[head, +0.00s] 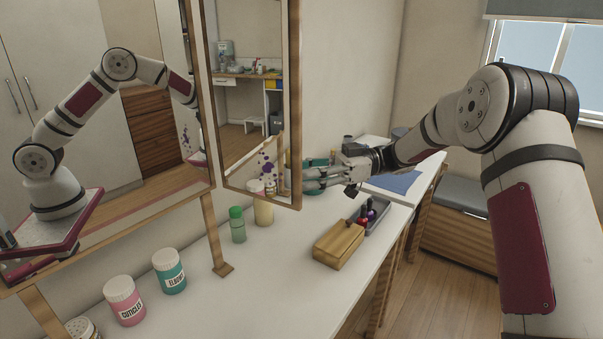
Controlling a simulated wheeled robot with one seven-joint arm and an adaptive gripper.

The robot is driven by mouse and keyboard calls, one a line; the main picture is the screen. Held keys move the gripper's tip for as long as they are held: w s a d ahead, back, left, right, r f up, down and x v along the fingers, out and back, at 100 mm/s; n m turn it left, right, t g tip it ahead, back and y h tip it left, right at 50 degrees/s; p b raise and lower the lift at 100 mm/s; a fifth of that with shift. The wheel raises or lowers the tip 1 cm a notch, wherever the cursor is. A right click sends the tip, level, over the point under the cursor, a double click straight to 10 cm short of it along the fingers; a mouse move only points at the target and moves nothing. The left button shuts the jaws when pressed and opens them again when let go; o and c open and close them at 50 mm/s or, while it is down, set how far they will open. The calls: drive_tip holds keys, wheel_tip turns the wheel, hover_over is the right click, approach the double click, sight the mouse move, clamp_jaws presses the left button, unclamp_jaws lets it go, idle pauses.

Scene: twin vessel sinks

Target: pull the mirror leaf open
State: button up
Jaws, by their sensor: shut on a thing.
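The mirror leaf (243,110) is a tall wood-framed mirror beside the larger wood-framed mirror (140,150) on the left. It stands at an angle to that mirror, swung out over the white counter. My gripper (308,178) is at the lower right edge of the leaf, shut on its wooden frame. My arm reaches in from the right. The exact finger contact is small and partly hidden by the frame.
A green-capped bottle (237,225) and a cream jar (263,210) stand below the leaf. A wooden box (338,243) and a grey tray (378,216) of small bottles lie on the counter (290,285). Teal (169,272) and pink (124,302) jars stand at the front left.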

drive_tip(key=v, duration=1.1)
drive_tip(key=shift+d, duration=0.15)
